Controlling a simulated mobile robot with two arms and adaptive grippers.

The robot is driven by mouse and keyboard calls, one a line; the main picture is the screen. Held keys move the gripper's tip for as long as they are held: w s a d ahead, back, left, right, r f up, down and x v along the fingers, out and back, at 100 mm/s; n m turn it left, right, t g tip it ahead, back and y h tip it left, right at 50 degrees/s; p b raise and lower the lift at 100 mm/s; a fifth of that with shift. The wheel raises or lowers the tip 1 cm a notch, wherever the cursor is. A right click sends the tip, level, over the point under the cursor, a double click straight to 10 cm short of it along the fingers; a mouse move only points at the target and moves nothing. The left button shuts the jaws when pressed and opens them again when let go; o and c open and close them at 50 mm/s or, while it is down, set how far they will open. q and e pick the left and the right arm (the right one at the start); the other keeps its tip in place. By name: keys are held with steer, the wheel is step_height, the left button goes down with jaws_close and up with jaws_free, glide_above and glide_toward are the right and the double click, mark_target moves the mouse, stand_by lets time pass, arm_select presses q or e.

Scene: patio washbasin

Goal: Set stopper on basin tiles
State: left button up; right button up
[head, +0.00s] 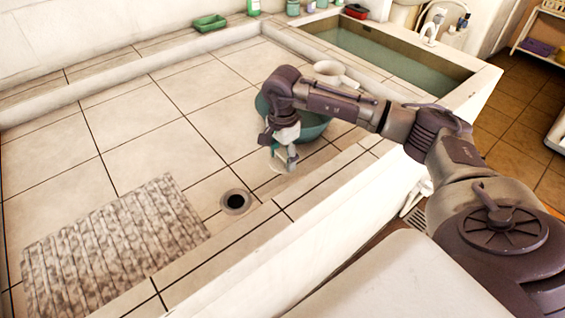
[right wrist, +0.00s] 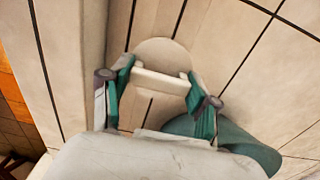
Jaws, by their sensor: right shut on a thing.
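My right gripper (head: 286,160) is low over the basin tiles (head: 150,118), in front of a teal bowl. In the right wrist view, its two teal-padded fingers (right wrist: 160,88) are shut on the pale bar of the stopper (right wrist: 163,50). The stopper's round, beige disc shows just beyond the bar and stands out little against the tiles. In the head view, the gripper partly hides the stopper (head: 277,165). I cannot tell whether the disc touches the tiles. My left gripper is not in view.
The teal bowl (head: 312,124) is right behind the gripper. A dark drain hole (head: 235,201) lies to its left, beside a ribbed slab (head: 110,245). A pale pan (head: 334,72) and a water-filled trough (head: 385,57) are farther back. The left tiles are clear.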

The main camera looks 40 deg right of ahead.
mark_target(282, 161)
steer(key=shift+w+a+f, duration=0.1)
steer(key=shift+w+f, duration=0.05)
steer(key=shift+f, duration=0.3)
step_height(282, 161, down, 2)
steer(key=shift+f, duration=0.25)
steer(key=shift+f+p, duration=0.3)
steer(key=shift+f, duration=0.3)
steer(key=o, duration=1.1)
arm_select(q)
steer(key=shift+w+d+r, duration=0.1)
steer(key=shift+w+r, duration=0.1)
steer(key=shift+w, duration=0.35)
arm_select(e)
steer(key=shift+o, duration=0.2)
steer(key=shift+r, duration=0.1)
